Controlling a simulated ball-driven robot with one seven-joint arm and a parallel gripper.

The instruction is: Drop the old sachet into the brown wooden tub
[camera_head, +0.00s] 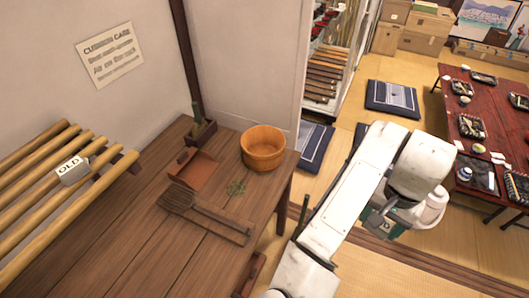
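A small grey-white sachet marked "OLD" (73,170) lies on the rack of pale bamboo poles (28,232) at the left. The brown wooden tub (262,160) stands upright near the far right corner of the wooden table; its visible inside looks empty. My white arm is folded at the right, beyond the table's right edge and well apart from both sachet and tub.
The table front is clear. A low red table (497,130) with dishes stands right.

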